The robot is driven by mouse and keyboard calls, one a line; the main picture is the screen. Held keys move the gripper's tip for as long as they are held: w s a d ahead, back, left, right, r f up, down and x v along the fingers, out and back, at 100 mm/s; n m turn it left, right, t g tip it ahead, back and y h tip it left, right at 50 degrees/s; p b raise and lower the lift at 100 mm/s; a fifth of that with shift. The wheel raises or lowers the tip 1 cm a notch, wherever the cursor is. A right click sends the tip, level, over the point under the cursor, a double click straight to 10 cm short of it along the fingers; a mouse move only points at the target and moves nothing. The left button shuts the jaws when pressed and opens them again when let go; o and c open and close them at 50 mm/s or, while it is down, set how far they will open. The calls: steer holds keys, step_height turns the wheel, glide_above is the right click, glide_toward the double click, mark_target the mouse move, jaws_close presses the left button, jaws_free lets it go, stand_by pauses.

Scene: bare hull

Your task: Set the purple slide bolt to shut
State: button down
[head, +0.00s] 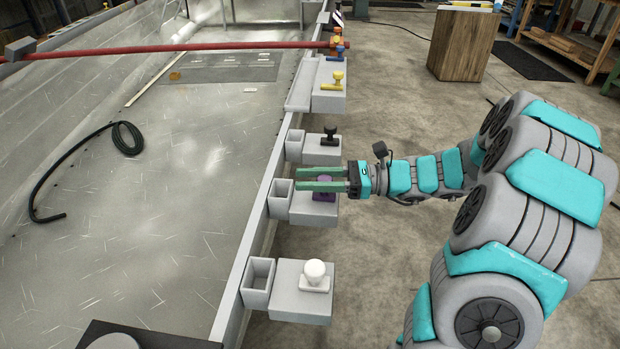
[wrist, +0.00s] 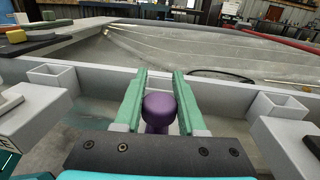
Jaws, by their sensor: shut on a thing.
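The purple slide bolt (head: 324,195) sits on a grey block (head: 314,214) along the hull's edge, third from the top among the bolts with knobs on show. In the wrist view its round purple knob (wrist: 159,108) stands between the two green fingers. My gripper (head: 322,180) reaches in from the right, with its fingers on both sides of the knob and pointing toward the hull. A grey open socket (head: 280,195) stands just left of the block, beyond the fingertips. The lower part of the bolt is hidden by the fingers and the gripper body.
A black bolt (head: 330,134) and a yellow bolt (head: 338,80) stand on blocks farther up the edge. A white bolt (head: 314,272) stands nearer. A red bar (head: 180,47) crosses the hull at the back. A wooden block (head: 461,45) stands on the floor.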

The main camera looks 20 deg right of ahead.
mark_target(327, 177)
steer(key=shift+w+p+x, duration=0.15)
steer(key=shift+p+x, duration=0.15)
steer(key=shift+x, duration=0.75)
steer(key=shift+w+p+x, duration=0.1)
steer(key=shift+p+x, duration=0.2)
steer(key=shift+x, duration=0.8)
steer(key=shift+d, duration=0.15)
steer(key=shift+c, duration=2.4)
jaws_free()
steer(key=shift+v, duration=3.75)
